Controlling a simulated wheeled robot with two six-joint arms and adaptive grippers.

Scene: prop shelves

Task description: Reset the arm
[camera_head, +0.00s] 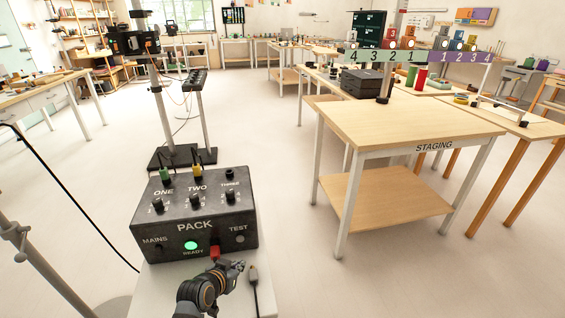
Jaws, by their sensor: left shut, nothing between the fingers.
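My left gripper (236,266) is at the bottom of the head view, low in front of the black PACK box (195,212). It is shut and nothing shows between its fingers. The box stands on a pale stand top (155,287). It has knobs marked ONE, TWO and THREE, and a green light (191,245) lit above READY. A red part (214,251) sits on the box front, just behind my gripper. Green (164,174) and yellow (197,170) plugs stand at the back of the box. My right gripper is not in view.
A black cable end (254,277) lies right of my gripper. A wooden STAGING table (410,122) stands to the right, with a numbered sign rail (425,57) above it. A metal stand (30,262) is at the left edge. Open floor (285,180) lies between box and table.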

